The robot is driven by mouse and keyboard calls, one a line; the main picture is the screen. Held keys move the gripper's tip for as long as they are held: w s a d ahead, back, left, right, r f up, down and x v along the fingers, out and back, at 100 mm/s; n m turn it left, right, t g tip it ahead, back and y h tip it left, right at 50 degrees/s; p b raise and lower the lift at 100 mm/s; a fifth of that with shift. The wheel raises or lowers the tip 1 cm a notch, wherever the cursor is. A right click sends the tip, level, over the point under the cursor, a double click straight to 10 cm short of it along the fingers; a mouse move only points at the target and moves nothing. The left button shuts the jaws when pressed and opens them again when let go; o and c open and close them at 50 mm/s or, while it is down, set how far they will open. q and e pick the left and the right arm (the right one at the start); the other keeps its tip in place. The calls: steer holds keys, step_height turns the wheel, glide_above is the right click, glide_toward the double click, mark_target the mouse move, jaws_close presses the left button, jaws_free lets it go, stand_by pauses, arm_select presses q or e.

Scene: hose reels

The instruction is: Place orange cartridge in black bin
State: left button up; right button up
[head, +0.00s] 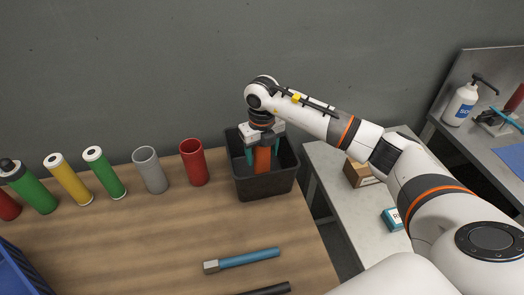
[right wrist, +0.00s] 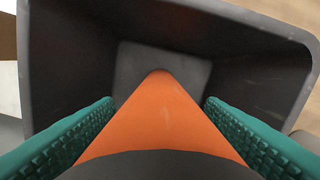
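The orange cartridge (head: 262,160) is upright inside the black bin (head: 265,188), which stands at the right end of the wooden table. My right gripper (head: 262,156) points down into the bin, its teal fingers on both sides of the cartridge and closed on it. In the right wrist view, the cartridge (right wrist: 160,120) runs between the fingers toward the floor of the bin (right wrist: 250,65). Whether its lower end touches the floor is hard to tell. My left gripper is not in view.
A red cup (head: 193,162) and a grey cup (head: 150,170) stand left of the bin, with green, yellow and red cartridges further left. A blue-handled tool (head: 245,259) lies in front. A grey side table (head: 335,185) with a cardboard box (head: 360,173) is at the right.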

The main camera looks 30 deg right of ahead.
steer(key=shift+r, duration=0.5)
step_height(320, 180, up, 11)
steer(key=b, duration=0.3)
steer(key=shift+f, duration=0.2)
steer(key=shift+r, duration=0.35)
